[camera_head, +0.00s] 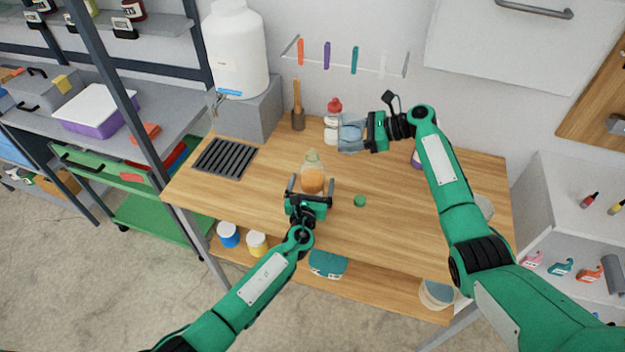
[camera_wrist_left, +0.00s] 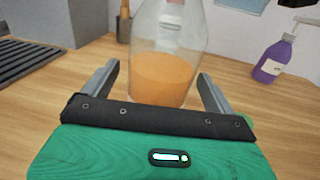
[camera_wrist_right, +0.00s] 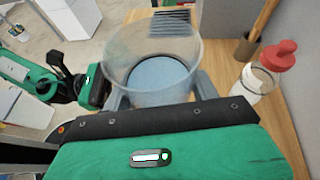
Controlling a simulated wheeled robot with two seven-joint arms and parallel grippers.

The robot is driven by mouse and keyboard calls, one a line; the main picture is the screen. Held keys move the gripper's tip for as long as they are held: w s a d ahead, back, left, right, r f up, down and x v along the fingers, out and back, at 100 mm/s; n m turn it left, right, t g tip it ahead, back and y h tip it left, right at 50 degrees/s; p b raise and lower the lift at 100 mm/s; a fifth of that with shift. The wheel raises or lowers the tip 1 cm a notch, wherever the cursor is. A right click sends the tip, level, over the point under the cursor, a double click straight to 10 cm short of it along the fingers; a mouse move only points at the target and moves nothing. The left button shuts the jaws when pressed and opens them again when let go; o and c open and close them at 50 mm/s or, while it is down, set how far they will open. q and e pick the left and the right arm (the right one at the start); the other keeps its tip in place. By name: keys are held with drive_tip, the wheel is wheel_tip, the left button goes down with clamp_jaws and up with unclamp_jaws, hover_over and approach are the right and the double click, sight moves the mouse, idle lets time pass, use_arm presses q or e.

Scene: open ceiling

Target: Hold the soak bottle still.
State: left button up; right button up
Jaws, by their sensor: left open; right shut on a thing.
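The soak bottle (camera_head: 312,180), clear with orange liquid in its lower part, stands upright on the wooden bench. It also shows in the left wrist view (camera_wrist_left: 165,75), with its top out of frame. My left gripper (camera_head: 311,187) is open, with one finger on each side of the bottle; I see gaps between the fingers and the glass. My right gripper (camera_head: 356,134) is shut on a clear cup (camera_wrist_right: 152,60) with a blue layer inside, at the back of the bench. A small green cap (camera_head: 359,201) lies on the bench, right of the bottle.
A dark drain grate (camera_head: 224,158) is at the left, near a white tank (camera_head: 236,50). A purple bottle (camera_wrist_left: 273,60) stands to the right. The front bench top is mostly clear.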

use_arm(q)
drive_tip(key=shift+w+d, duration=0.15)
drive_tip(key=shift+w, duration=0.6)
drive_tip(key=c, duration=1.3)
drive_tip(key=shift+c, duration=0.2)
use_arm(e)
drive_tip(key=shift+f, duration=1.45)
